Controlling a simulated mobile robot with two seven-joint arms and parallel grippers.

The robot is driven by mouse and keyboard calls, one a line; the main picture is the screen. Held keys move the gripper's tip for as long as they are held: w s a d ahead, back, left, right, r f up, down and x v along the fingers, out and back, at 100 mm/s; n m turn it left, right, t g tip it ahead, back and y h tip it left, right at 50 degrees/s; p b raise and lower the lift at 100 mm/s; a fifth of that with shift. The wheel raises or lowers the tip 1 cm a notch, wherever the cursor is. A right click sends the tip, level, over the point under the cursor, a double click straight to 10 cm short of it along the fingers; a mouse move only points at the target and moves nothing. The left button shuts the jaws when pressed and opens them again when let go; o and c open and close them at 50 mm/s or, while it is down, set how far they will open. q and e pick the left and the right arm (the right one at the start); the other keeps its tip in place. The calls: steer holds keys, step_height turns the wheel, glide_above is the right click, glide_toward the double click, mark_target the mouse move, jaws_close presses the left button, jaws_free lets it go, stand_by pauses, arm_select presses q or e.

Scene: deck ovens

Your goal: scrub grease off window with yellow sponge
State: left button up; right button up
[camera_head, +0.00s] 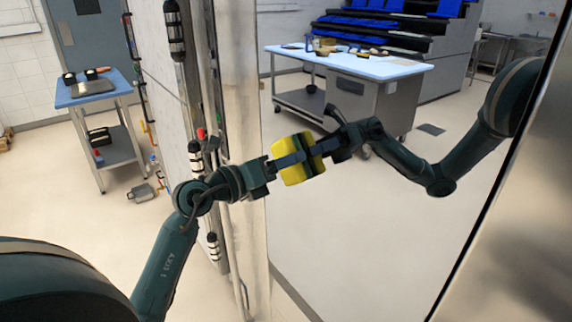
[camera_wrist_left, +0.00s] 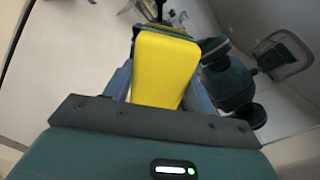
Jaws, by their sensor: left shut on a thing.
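My left gripper (camera_head: 285,163) is shut on the yellow sponge (camera_head: 292,172), one finger lying across it. The sponge has a dark layer on its far side and is held up against or very near the window (camera_head: 350,235), a large glossy pane. I cannot tell if it touches. The sponge also fills the middle of the left wrist view (camera_wrist_left: 165,68), between the fingers (camera_wrist_left: 160,85). A mirrored arm and sponge show in the pane. No grease can be made out clearly. My right gripper is not in view.
A metal frame post (camera_head: 235,110) with dark-and-white fittings stands left of the pane. A blue-topped table (camera_head: 102,89) with a tray is at the back left. A table with tools (camera_head: 385,68) and dark shelves with blue items (camera_head: 390,25) show in the pane.

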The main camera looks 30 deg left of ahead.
arm_select(q)
steer(key=shift+b+v, duration=0.3)
steer(key=shift+v, duration=2.65)
steer(key=shift+v, duration=1.55)
